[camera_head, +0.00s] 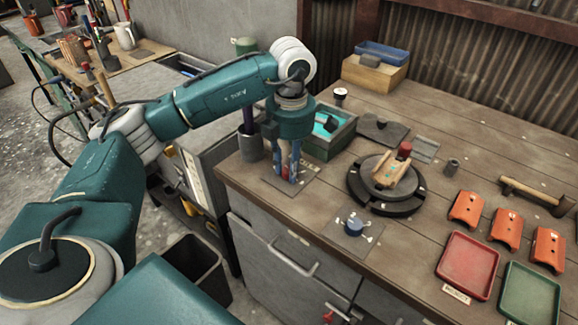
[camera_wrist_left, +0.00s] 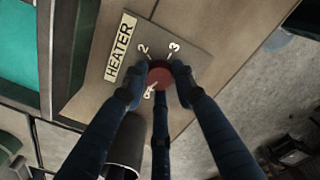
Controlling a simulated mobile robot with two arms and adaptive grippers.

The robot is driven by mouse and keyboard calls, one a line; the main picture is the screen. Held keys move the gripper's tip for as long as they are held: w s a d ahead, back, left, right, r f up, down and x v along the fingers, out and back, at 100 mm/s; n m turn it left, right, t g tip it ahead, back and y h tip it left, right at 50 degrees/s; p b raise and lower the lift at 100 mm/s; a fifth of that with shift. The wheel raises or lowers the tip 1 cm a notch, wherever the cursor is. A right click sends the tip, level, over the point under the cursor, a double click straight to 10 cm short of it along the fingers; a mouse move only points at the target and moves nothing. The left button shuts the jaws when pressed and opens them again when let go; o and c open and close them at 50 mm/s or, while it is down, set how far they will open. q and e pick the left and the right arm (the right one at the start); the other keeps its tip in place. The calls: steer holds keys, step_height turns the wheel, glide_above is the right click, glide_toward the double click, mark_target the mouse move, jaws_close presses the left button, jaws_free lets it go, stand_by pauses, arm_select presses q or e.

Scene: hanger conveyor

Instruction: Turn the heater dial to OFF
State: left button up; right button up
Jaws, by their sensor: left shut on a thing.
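The heater dial (camera_wrist_left: 160,76) is a reddish-brown round knob on a grey plate (camera_wrist_left: 190,42) in the left wrist view. The plate carries a HEATER label (camera_wrist_left: 121,47) and the marks 2 and 3; another mark below the knob is partly covered by a finger. My left gripper (camera_wrist_left: 158,80) has its dark blue fingers shut around the knob. In the head view my left gripper (camera_head: 286,180) points straight down onto the plate (camera_head: 301,190) near the bench's front left corner, and its fingers mostly hide the dial. My right gripper is not in view.
A round black turntable (camera_head: 382,200) holds a wooden part. A green bin (camera_head: 335,140) stands just behind my gripper, and a dark cup (camera_head: 251,148) stands left of it.

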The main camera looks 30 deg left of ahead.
arm_select(q)
steer(key=shift+w+r+n, duration=0.1)
steer(key=shift+n, duration=1.8)
steer(key=o, duration=1.2)
steer(key=shift+c, duration=0.2)
step_height(320, 180, up, 12)
steer(key=shift+d, duration=0.25)
